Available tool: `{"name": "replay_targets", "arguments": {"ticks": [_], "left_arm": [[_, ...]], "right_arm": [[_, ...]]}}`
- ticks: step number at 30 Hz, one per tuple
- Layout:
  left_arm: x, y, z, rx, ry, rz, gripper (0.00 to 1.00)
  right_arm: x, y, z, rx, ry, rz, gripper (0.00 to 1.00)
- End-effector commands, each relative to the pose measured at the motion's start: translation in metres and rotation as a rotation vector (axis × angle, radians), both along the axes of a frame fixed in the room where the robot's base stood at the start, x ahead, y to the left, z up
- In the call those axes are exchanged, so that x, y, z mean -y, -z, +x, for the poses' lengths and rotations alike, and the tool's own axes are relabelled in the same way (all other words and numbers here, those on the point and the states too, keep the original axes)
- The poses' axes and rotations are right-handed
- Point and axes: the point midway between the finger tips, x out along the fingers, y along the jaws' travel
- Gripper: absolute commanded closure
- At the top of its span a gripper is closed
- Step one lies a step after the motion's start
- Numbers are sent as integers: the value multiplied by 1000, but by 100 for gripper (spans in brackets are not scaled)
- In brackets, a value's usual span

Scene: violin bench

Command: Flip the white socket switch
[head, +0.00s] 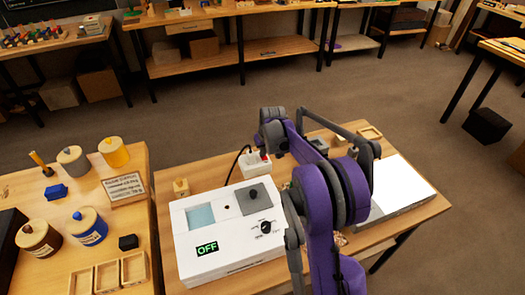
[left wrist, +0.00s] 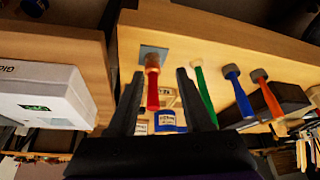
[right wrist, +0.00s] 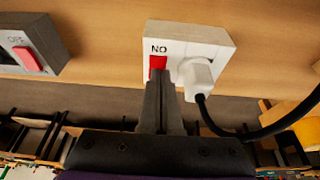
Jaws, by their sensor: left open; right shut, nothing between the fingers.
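The white socket (right wrist: 196,48) lies on the wooden bench in the right wrist view, with a red switch (right wrist: 157,64) beside a white plug (right wrist: 196,76) on a black cord. Upside-down lettering seems to read ON above the switch. My right gripper (right wrist: 161,84) is shut and empty, its tips at the red switch and hiding its lower part; I cannot tell if they touch. The socket (head: 254,167) also shows in the head view, partly behind my right arm. My left gripper (left wrist: 160,76) is open in the left wrist view, with nothing held.
A grey socket (right wrist: 30,52) with a red OFF switch stands left of the white one. A white machine (head: 225,225) with a green OFF display is in front in the head view. Several coloured-handled tools, including a red handle (left wrist: 152,90), show beyond my left fingers.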

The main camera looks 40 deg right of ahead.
Motion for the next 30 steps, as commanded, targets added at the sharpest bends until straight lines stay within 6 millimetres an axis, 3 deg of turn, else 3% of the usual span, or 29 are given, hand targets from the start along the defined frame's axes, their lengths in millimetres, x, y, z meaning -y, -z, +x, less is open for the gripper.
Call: {"name": "replay_targets", "arguments": {"ticks": [11, 16, 22, 30], "left_arm": [[0, 3, -1, -1, 0, 0, 50], [0, -2, 1, 1, 0, 0, 50], [0, -29, 9, 16, 0, 0, 50], [0, -25, 7, 14, 0, 0, 50]], "right_arm": [[-3, 5, -9, -12, -1, 3, 100], [-4, -3, -8, -11, -2, 3, 100], [-13, -44, -1, -2, -5, 0, 100], [-19, -97, -23, -4, -4, 0, 100]]}}
